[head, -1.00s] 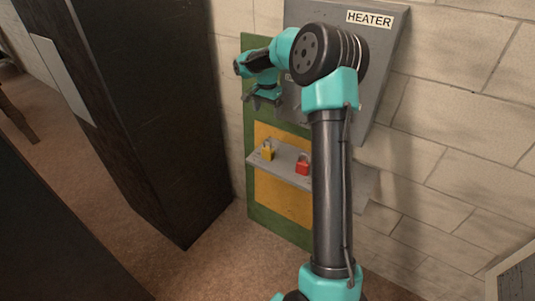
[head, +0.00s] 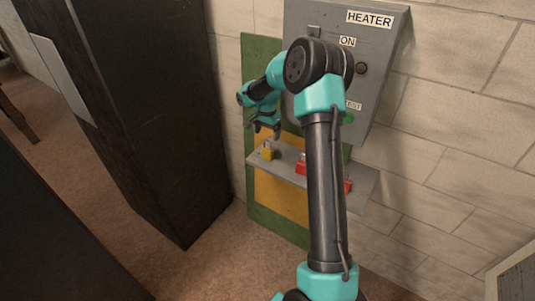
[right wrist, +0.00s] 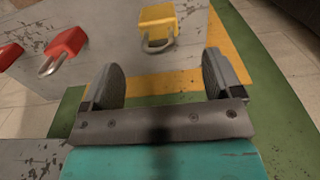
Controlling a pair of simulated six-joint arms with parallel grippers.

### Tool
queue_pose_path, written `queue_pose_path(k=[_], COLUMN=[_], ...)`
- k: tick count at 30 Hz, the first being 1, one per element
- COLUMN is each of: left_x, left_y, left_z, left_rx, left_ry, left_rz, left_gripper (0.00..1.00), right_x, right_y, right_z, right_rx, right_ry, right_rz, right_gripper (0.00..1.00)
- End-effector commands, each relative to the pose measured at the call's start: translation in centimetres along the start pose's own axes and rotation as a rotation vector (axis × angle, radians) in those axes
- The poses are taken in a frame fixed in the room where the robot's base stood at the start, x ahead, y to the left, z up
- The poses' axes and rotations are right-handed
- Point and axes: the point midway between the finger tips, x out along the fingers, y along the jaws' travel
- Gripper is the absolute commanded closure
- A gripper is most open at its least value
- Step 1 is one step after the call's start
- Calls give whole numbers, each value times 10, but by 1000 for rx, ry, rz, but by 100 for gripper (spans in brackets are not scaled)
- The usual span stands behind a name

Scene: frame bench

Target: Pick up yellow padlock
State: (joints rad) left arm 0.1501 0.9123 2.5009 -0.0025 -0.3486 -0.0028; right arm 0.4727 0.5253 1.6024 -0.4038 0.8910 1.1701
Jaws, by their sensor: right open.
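The yellow padlock (head: 267,152) stands on a grey shelf (head: 283,173) in the head view, near its left end. It also shows in the right wrist view (right wrist: 156,21), top middle, with its shackle towards my gripper. My right gripper (head: 264,131) is above the padlock in the head view. In the right wrist view its two jaws (right wrist: 163,75) are spread wide with nothing between them, and the padlock lies beyond the gap, apart from the jaws. My left gripper is not in view.
Red padlocks (right wrist: 60,45) stand on the same shelf, beside the yellow one. A grey heater box (head: 385,60) with labels and a green button is on the wall above. A tall dark cabinet (head: 150,110) stands at the left. My right arm hides part of the shelf.

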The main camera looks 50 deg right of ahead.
Motion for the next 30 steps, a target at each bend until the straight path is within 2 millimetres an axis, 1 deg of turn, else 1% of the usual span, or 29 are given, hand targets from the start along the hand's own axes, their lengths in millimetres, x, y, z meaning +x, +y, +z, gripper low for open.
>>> queue_pose_path(k=[1,5,17,20,27,30], left_x=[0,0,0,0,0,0], left_y=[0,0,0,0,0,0], left_z=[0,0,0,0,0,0], left_rx=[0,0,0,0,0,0], left_ry=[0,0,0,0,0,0], left_rz=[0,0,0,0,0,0], left_gripper=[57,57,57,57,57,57], right_x=[8,18,21,30,62,69], right_y=[0,0,0,1,3,2], right_z=[0,0,0,2,3,3], right_rx=[0,-1,-1,-1,-1,-1], right_ry=[-1,0,0,-2,-1,0], right_rz=[2,1,0,1,1,-1], right_gripper=[15,15,15,15,15,15])
